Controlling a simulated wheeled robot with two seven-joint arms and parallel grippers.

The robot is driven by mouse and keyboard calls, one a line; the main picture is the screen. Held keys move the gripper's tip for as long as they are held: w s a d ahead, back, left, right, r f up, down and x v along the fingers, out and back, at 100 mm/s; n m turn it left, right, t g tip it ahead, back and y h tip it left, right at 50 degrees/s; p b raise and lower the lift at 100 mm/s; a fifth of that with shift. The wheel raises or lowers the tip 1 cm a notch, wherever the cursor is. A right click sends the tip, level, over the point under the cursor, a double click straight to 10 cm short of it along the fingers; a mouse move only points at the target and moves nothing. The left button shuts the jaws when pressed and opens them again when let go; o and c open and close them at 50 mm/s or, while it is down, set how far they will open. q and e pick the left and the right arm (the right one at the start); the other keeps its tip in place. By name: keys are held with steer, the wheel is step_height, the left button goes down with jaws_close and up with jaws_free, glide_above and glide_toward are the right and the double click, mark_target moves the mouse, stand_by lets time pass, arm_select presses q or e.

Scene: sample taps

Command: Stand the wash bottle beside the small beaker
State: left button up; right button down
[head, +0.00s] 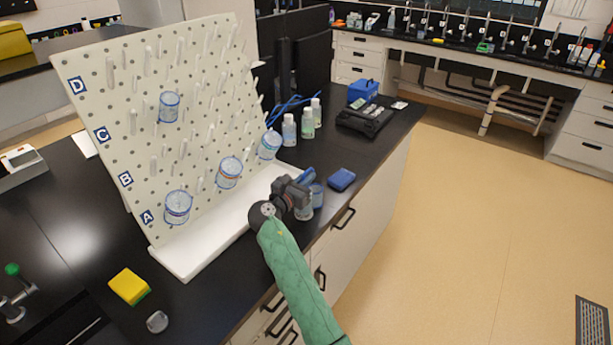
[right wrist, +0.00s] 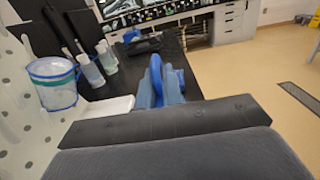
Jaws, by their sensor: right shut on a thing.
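My right gripper (head: 307,190) is over the front edge of the black bench, beside the white tray. It is shut on a clear, blue-tinted vessel (head: 317,196), mostly hidden by the gripper; I cannot tell which vessel it is. In the right wrist view, blue shapes (right wrist: 160,85) show beyond the gripper body. Several white-capped bottles (head: 289,130) stand upright behind the tray, also in the right wrist view (right wrist: 90,70); I cannot tell whether one is the wash bottle. A small clear vessel (head: 157,321), possibly the small beaker, is at the near left. My left gripper is not in view.
A pegboard (head: 140,130) rises from the white tray (head: 195,255), with several blue-rimmed beakers (head: 229,172) on its pegs. A yellow sponge (head: 129,286) lies at the near left. A blue block (head: 341,179) lies right of my gripper, near the bench edge. A black device (head: 367,120) sits farther back.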

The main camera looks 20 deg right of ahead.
steer(key=shift+f, duration=0.25)
steer(key=c, duration=1.5)
jaws_free()
steer(key=shift+c, duration=0.2)
steer(key=shift+r, duration=0.15)
